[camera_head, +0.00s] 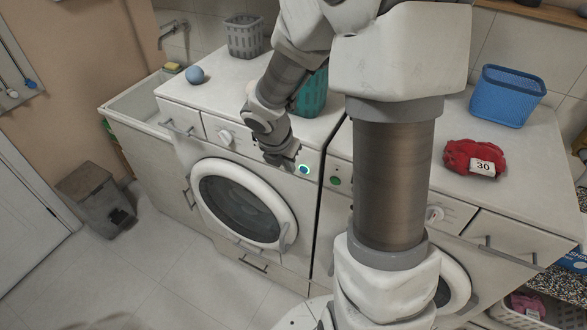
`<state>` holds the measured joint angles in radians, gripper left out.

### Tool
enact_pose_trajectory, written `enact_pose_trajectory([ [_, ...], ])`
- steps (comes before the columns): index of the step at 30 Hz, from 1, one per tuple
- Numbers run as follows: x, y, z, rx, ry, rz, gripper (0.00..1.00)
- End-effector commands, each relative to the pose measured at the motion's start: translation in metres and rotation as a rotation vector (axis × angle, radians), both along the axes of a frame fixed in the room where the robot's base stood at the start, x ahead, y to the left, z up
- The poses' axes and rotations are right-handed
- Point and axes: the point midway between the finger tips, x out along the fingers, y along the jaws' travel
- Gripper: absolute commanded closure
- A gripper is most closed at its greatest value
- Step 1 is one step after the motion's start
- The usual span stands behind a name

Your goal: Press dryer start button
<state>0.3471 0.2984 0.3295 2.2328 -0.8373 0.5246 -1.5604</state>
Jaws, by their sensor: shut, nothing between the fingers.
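A white front-loading machine (198,186) with a round glass door stands left of centre. A second white machine (470,272) stands to its right, largely hidden behind my arm. I cannot tell which is the dryer. The left machine's panel has a lit blue-green round button (303,169) near its right end. My gripper (290,164) is shut and empty, pointing down just left of the lit button. I cannot tell whether it touches the panel.
A blue basket (508,96) and a red cloth bundle (472,157) labelled 30 sit on the right top. A blue ball (195,75), a grey basket (244,37) and a teal container (311,96) sit on the left top. The left floor is clear beside a grey bin (97,198).

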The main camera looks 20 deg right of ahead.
Motion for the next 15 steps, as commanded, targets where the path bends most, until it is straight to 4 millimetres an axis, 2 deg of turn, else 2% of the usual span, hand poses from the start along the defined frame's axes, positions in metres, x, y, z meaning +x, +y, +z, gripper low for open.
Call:
enact_pose_trajectory([
  [1, -0.001, 0.002, 0.009, 0.000, -0.003, -0.001, 1.00],
  [5, -0.004, 0.006, 0.019, -0.001, -0.001, -0.001, 1.00],
  [15, -0.006, 0.007, 0.021, 0.002, 0.001, 0.000, 1.00],
])
